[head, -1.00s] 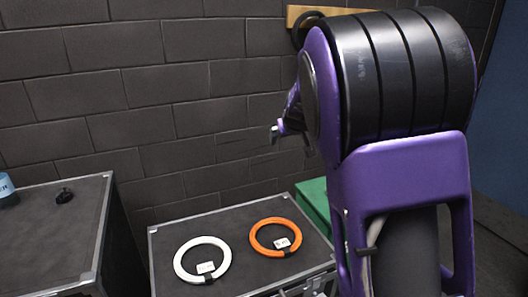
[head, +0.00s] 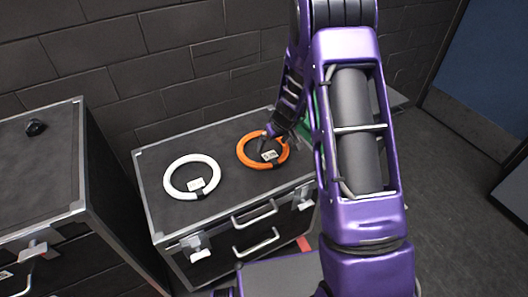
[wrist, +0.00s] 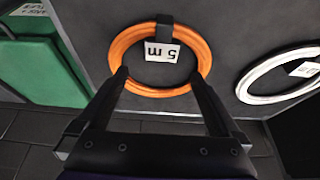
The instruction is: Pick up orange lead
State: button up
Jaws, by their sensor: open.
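The orange lead (head: 243,152) is a coiled ring lying flat on the black flight case, with a black strap and a white tag. In the wrist view the orange lead (wrist: 122,43) lies between and just beyond the fingertips, and its tag (wrist: 162,52) reads "5 m". My gripper (wrist: 160,78) is open and empty. Its two fingers reach over the near edge of the ring, one at each side. I cannot tell whether the fingers touch the ring.
A white coiled lead (head: 170,185) lies on the same case (head: 215,205), left of the orange one. A taller dark case (head: 40,180) with a small black object (head: 36,127) stands at the left. A green case (wrist: 40,70) stands close by. A brick wall is behind.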

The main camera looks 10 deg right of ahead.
aim_at(268, 153)
jog(key=shift+x, duration=1)
jog(key=shift+s+b+x, duration=0.2)
jog(key=shift+b+x, duration=0.1)
jog(key=shift+x, duration=2.4)
jog(key=shift+c, duration=0.2)
grip_shut()
